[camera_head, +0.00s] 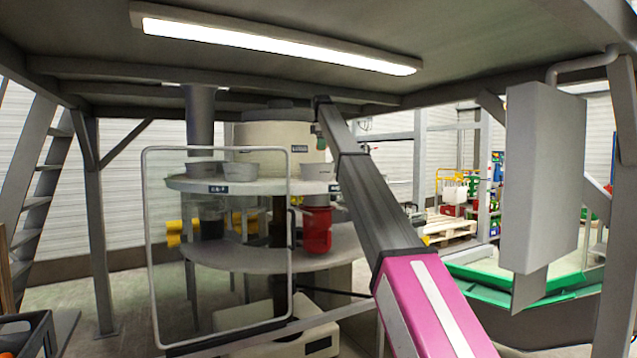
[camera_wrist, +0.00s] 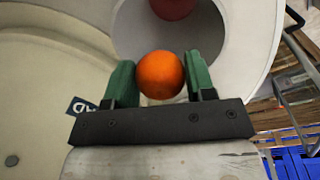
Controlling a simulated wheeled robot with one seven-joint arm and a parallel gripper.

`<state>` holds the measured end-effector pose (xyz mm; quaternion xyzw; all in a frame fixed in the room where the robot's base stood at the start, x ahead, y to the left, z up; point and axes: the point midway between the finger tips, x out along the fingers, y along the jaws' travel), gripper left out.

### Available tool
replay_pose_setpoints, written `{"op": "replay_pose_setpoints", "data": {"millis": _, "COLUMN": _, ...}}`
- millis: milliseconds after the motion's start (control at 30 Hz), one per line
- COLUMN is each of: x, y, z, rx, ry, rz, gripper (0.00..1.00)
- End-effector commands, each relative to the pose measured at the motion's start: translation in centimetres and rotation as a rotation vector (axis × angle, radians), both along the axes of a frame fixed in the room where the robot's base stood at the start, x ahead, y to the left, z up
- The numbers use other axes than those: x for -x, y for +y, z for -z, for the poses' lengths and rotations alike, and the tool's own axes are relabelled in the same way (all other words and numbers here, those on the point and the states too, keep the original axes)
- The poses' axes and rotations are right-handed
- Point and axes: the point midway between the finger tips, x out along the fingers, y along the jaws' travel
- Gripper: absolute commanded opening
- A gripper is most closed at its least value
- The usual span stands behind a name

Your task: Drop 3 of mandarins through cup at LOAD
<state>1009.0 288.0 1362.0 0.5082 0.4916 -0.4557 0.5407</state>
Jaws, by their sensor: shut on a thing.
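My gripper (camera_wrist: 160,72) is shut on an orange mandarin (camera_wrist: 160,76), held between its two green fingers in the wrist view. The mandarin and fingertips are over the near left part of a wide grey cup (camera_wrist: 245,45). A red surface (camera_wrist: 173,6) shows down through the cup's opening at the top. A dark label (camera_wrist: 80,106), partly hidden, sits left of the gripper. In the head view the cup (camera_head: 313,172) stands on the upper round deck, above a red container (camera_head: 317,232). My gripper there is small, high above the cup; the mandarin is not clear.
Other grey cups (camera_head: 240,172) stand along the deck (camera_head: 225,187). A clear framed guard panel (camera_head: 220,275) stands in front on the left. A grey box (camera_head: 543,175) hangs at the right. A beige drum (camera_head: 275,140) rises behind the cups.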

Motion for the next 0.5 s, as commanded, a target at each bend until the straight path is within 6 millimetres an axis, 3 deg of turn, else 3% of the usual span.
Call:
{"op": "replay_pose_setpoints", "data": {"millis": 267, "x": 0.1, "y": 0.0, "z": 1.4, "rx": 0.000, "ry": 0.000, "rz": 0.000, "gripper": 0.27}}
{"op": "replay_pose_setpoints", "data": {"millis": 500, "x": 0.1, "y": 0.0, "z": 4.0, "rx": 0.000, "ry": 0.001, "rz": 0.000, "gripper": 0.27}}
